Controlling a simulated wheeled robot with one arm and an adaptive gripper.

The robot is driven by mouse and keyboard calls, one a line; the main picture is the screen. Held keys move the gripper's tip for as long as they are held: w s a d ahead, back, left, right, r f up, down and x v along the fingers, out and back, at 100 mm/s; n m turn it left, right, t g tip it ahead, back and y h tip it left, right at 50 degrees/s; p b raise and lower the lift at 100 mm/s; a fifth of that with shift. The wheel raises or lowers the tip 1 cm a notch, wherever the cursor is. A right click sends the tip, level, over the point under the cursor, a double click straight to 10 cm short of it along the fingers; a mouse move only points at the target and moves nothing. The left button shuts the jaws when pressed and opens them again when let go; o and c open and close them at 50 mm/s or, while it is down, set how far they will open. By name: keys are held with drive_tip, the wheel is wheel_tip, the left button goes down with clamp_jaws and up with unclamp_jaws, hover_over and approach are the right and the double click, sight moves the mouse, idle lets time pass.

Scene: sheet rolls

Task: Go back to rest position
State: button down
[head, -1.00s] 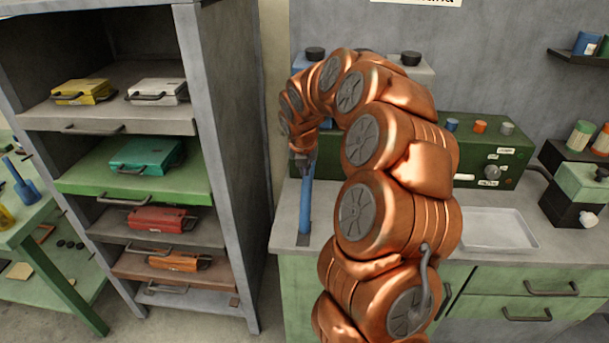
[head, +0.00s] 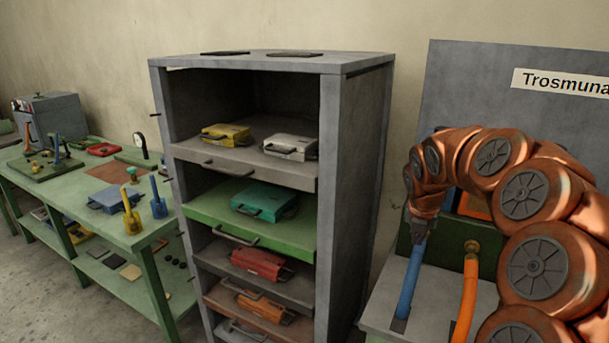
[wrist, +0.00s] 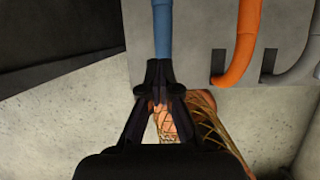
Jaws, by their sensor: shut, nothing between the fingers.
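My copper-coloured arm arches over the bench at the right of the head view, with my gripper (head: 418,222) pointing down. In the wrist view my gripper (wrist: 156,72) has its dark fingers together and looks shut and empty. A blue upright tube (head: 408,285) stands on the bench just below the fingertips in the head view. The same blue tube (wrist: 162,30) lies straight beyond the tips in the wrist view. I cannot tell whether the tips touch it.
An orange tube (head: 467,295) stands right of the blue one. A grey cabinet (head: 350,190) with several shelves of coloured cases is left of the bench. A green table (head: 95,205) with tools stands further left. Bare floor (wrist: 60,125) shows in the wrist view.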

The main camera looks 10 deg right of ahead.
drive_tip(key=s+a+m+g+y, duration=0.2)
drive_tip(key=s+a+m, duration=0.8)
drive_tip(key=s+a, duration=0.4)
drive_tip(key=s+a+f+m+g, duration=0.1)
drive_tip(key=s+a+f+m, duration=0.1)
drive_tip(key=s+a+m, duration=0.3)
drive_tip(key=s+a+f+m+g, duration=0.2)
drive_tip(key=s+a+m, duration=0.3)
drive_tip(key=s+m, duration=0.7)
drive_tip(key=s, duration=0.5)
drive_tip(key=shift+s+a+m+y, duration=0.15)
drive_tip(key=shift+s+m+y, duration=0.1)
drive_tip(key=shift+m+y, duration=0.15)
